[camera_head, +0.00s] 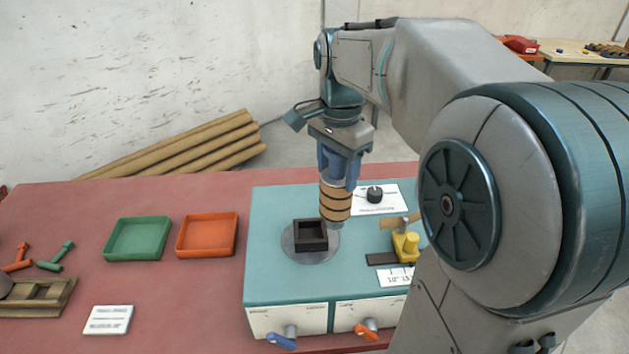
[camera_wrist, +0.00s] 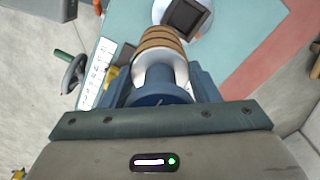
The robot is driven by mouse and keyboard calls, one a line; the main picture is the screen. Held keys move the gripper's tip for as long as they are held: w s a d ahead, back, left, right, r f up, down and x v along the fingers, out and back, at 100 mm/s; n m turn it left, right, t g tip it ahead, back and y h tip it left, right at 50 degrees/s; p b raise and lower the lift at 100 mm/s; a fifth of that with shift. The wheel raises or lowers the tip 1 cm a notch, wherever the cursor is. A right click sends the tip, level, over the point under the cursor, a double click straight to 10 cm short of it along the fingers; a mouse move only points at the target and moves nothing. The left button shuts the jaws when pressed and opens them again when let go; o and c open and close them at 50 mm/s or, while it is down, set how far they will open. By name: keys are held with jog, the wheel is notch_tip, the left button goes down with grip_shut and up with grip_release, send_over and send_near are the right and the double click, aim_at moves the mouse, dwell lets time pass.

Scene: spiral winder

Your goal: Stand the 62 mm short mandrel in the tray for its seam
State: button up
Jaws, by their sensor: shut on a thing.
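My gripper (camera_head: 338,172) points down and is shut on a short mandrel (camera_head: 335,203), a cylinder wound in brown strip with dark spiral lines. It holds the mandrel upright above the teal winder top, just right of the black square socket (camera_head: 311,235) on a grey disc. In the wrist view the mandrel (camera_wrist: 158,42) extends out from between the jaws (camera_wrist: 160,85); its gripped end is hidden. A green tray (camera_head: 138,239) and an orange tray (camera_head: 207,235) lie empty on the red table to the left. The mandrel's size cannot be read.
A yellow clamp (camera_head: 405,243) with a dark bar stands right of the socket. A black knob (camera_head: 374,194) sits on a white card behind. Blue (camera_head: 281,340) and orange (camera_head: 367,329) levers stick out in front. A white card (camera_head: 108,319) lies before the trays.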

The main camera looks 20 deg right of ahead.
jog(key=s+d+r+p, duration=0.3)
jog(key=s+d+r, duration=0.1)
jog(key=r, duration=0.4)
jog(key=shift+d+r+p, duration=0.25)
jog(key=shift+r+p, duration=0.05)
jog(key=shift+r, duration=0.05)
jog(key=shift+s, duration=0.1)
dwell(0.4)
